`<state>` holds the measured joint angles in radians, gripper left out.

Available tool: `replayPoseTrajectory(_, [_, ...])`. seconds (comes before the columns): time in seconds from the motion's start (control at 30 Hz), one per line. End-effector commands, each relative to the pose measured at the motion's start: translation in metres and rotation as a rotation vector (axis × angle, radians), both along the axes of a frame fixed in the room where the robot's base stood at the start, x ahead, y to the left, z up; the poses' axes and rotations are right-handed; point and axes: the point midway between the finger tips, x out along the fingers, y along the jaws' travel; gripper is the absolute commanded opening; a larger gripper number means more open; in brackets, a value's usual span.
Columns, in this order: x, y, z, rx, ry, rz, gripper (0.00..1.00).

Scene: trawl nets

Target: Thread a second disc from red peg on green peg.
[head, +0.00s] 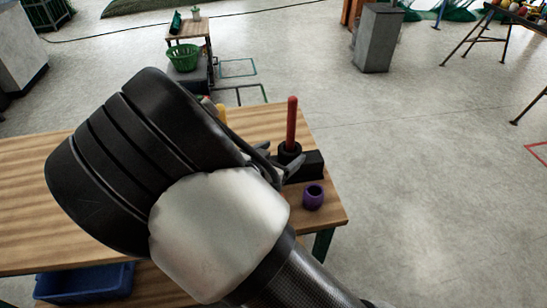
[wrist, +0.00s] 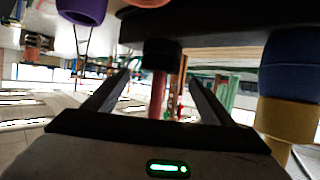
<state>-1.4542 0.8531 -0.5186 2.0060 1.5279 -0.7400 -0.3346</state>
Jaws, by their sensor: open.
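The red peg (head: 292,120) stands upright on a black base (head: 312,163), with a black disc (head: 289,150) low on it. My gripper (head: 279,160) is open beside that disc. In the wrist view, which looks upside down, my gripper (wrist: 160,78) has its fingers on either side of the red peg (wrist: 158,85) and near the black disc (wrist: 162,52). I cannot tell whether they touch it. A purple disc (head: 313,197) lies loose on the table; it also shows in the wrist view (wrist: 82,9). I cannot make out the green peg; my arm hides much of the base.
A blue disc (wrist: 291,65) and a yellow disc (wrist: 288,118) sit beside the gripper in the wrist view. The wooden table (head: 75,225) ends just right of the purple disc. A blue bin (head: 85,283) is below. A green basket (head: 183,57) stands farther back.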

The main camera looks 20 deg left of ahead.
Motion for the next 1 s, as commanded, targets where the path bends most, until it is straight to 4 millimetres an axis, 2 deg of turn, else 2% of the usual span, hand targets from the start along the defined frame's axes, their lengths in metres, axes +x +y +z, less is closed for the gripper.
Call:
replayPoseTrajectory(0.1, [0.020, -0.004, -0.010, -0.003, -0.001, -0.001, 0.77])
replayPoseTrajectory(0.3, [0.039, -0.007, -0.017, -0.001, -0.001, -0.001, 0.77])
replayPoseTrajectory(0.67, [0.044, -0.007, -0.018, 0.000, 0.000, 0.000, 0.77])
replayPoseTrajectory(0.7, [0.044, -0.007, -0.018, 0.000, 0.000, 0.000, 0.76])
replayPoseTrajectory(0.77, [0.044, -0.007, -0.018, 0.000, 0.000, 0.000, 0.66])
replayPoseTrajectory(0.97, [0.044, -0.007, -0.018, 0.000, 0.000, 0.000, 0.32])
replayPoseTrajectory(1.0, [0.044, -0.007, -0.018, 0.000, 0.000, 0.000, 0.50])
